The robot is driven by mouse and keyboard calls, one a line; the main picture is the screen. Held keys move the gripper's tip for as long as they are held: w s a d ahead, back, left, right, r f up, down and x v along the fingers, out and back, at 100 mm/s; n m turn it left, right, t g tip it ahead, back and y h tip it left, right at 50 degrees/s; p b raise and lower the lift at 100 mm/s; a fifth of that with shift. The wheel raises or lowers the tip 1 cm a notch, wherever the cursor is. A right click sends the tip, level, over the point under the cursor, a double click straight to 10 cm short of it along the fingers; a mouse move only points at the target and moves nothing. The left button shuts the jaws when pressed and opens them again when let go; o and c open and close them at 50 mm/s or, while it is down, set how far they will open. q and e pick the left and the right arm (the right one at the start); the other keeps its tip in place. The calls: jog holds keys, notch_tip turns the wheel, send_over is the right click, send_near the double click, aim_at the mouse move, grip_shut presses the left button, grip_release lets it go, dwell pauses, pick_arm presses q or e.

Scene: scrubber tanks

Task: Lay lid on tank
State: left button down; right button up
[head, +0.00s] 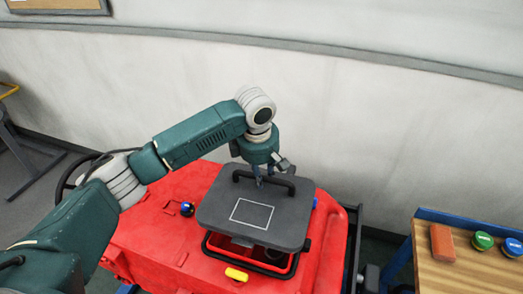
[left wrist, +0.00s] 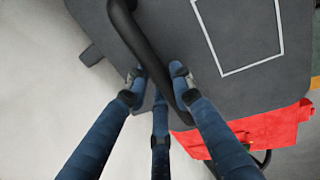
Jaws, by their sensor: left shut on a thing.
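The lid (head: 222,200) is a dark grey plate with a white square outline and a black bar handle (head: 243,176). My left gripper (head: 262,180) is shut on this handle from above. In the left wrist view its fingers (left wrist: 160,78) stand on either side of the handle (left wrist: 128,32), above the grey lid (left wrist: 180,30). The lid hangs over the tank opening, whose black rim (head: 214,249) and red inside show below the lid's near edge. The lid hides the opening's far part. A gap shows between the lid's near edge and the rim. My right gripper is not in view.
The red scrubber body (head: 140,235) surrounds the tank. A yellow latch (head: 236,274) lies at the near side and a blue knob (head: 187,209) at the left. A wooden-topped table (head: 455,278) with a brick and round lids stands at right. The pale wall (head: 340,110) is behind.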

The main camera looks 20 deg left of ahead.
aim_at(260, 199)
pick_arm(q)
jog(key=f+p, duration=0.1)
jog(key=s+f+p, duration=0.1)
jog(key=f+p, duration=0.1)
jog(key=shift+a, duration=0.15)
jog(key=shift+s+f, duration=0.1)
jog(key=shift+f, duration=0.25)
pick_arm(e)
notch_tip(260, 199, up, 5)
pick_arm(q)
jog(key=shift+f, duration=0.45)
notch_tip(260, 199, down, 4)
jog(key=b, duration=0.6)
jog(key=shift+f, duration=0.25)
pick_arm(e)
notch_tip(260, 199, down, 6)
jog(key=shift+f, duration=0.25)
pick_arm(q)
jog(key=shift+f, duration=0.15)
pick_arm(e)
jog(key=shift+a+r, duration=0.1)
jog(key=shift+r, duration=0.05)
pick_arm(q)
jog(key=shift+f, duration=0.45)
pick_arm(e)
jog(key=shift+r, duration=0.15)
